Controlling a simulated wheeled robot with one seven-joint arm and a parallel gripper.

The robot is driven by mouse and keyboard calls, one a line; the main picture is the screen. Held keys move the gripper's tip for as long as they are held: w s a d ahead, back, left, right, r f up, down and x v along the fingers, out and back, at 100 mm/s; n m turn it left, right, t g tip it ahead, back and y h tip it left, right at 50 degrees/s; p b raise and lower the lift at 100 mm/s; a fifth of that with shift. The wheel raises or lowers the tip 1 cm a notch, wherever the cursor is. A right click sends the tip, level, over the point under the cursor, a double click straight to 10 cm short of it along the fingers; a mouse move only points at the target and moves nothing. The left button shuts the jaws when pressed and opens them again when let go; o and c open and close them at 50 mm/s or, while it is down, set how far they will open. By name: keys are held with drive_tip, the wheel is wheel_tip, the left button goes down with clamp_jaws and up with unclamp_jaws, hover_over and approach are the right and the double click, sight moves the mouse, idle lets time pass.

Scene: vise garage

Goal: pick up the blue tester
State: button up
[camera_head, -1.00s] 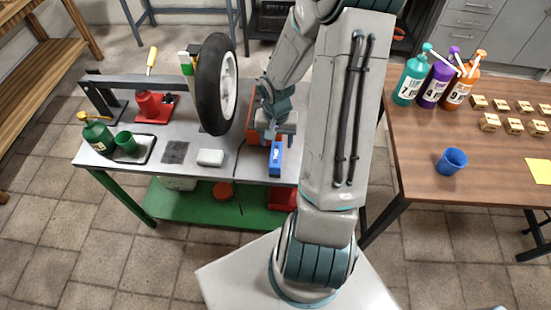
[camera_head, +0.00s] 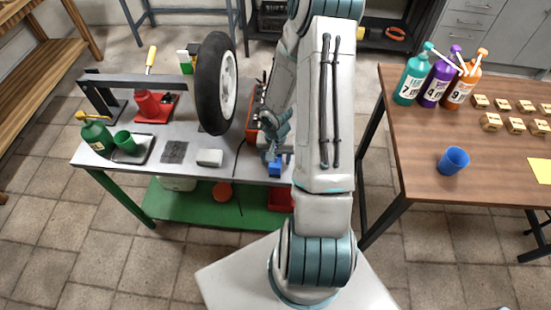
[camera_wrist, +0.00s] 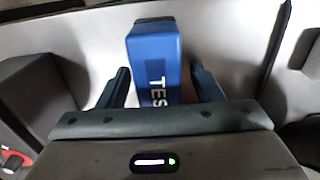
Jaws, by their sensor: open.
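The blue tester (camera_head: 274,169) lies on the grey metal workbench (camera_head: 215,175), near its front right edge. My gripper (camera_head: 273,150) is over it in the head view and hides most of it. In the wrist view the blue tester (camera_wrist: 155,60) shows white letters "TES" and a dark far end. My gripper (camera_wrist: 160,88) is open there, with one finger to the left of the tester and one to the right. Gaps show between the fingers and the tester's sides. The tester's near end is hidden behind the gripper body.
A wheel (camera_head: 214,85) stands upright on the bench left of my arm. A white block (camera_head: 209,157) and a dark mesh pad (camera_head: 173,152) lie near the front edge. A red object (camera_head: 252,118) stands behind my gripper. A wooden table (camera_head: 420,165) with bottles is at the right.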

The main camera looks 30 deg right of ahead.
drive_tip(key=c, duration=1.2)
drive_tip(key=shift+o, duration=0.2)
drive_tip(key=shift+r, duration=0.1)
